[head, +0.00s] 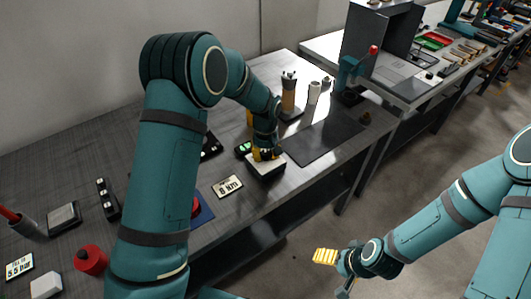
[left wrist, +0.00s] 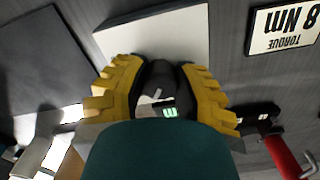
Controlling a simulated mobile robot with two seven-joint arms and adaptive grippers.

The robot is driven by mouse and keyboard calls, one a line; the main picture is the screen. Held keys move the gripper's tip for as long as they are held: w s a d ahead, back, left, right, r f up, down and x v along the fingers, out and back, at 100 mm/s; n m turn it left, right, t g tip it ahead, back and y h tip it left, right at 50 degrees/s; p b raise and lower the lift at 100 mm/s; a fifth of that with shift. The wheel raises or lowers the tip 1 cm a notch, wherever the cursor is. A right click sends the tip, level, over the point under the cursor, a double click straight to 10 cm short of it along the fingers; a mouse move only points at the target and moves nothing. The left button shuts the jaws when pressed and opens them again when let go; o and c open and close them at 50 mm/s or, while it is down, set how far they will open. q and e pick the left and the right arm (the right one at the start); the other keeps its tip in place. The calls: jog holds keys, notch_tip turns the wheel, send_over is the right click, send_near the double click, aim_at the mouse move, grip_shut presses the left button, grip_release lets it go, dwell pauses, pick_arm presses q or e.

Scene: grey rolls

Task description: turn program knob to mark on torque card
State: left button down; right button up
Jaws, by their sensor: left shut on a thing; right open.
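The white box (head: 266,170) with the program knob stands near the front edge of the table; its pale top also shows in the left wrist view (left wrist: 180,38). My left gripper (head: 264,154) is shut on the dark program knob (left wrist: 157,75), its yellow fingers on either side of it. My right gripper (head: 336,268) is open and empty, away from the table.
A dark mat (head: 325,139) lies right of the box. Upright cylinders (head: 289,95) stand behind it. A small dark device with a green display (head: 243,149) is close behind the gripper. At the left are a 5.5 bar card (head: 20,267) and a red cylinder (head: 90,260).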

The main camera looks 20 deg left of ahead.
pick_arm(q)
jog(key=m, duration=0.4)
jog(key=shift+m, duration=0.3)
jog(key=m+p, duration=0.1)
jog(key=m, duration=0.3)
jog(key=shift+m, duration=0.3)
jog(key=m, duration=0.3)
jog(key=shift+m, duration=0.3)
jog(key=shift+m+p, duration=0.5)
jog(key=shift+m, duration=1.5)
jog(key=c, duration=0.7)
grip_release()
jog(key=shift+o, duration=0.2)
